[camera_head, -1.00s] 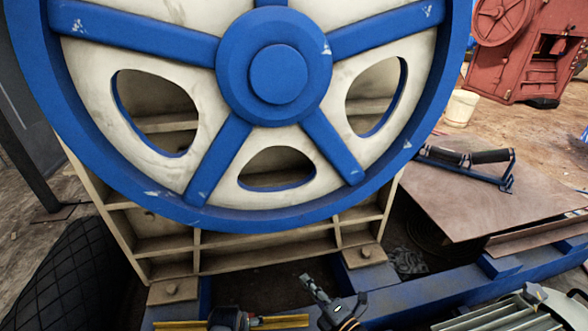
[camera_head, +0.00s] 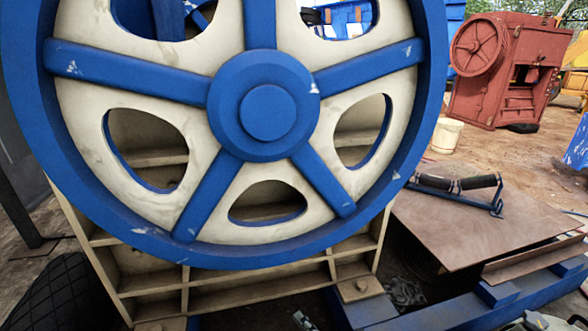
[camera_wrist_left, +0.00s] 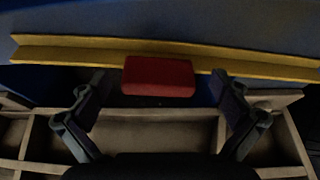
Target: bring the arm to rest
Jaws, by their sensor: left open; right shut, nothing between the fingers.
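My right gripper (camera_head: 303,320) shows only as a small dark tip at the bottom edge of the head view, in front of the crusher base. Its fingers are together, with nothing seen between them. The left gripper is not seen in the head view.
A large blue and cream flywheel (camera_head: 266,108) fills the middle of the head view, above a blue frame (camera_head: 368,309). A white bucket (camera_head: 446,135) and red machine (camera_head: 508,70) stand behind.

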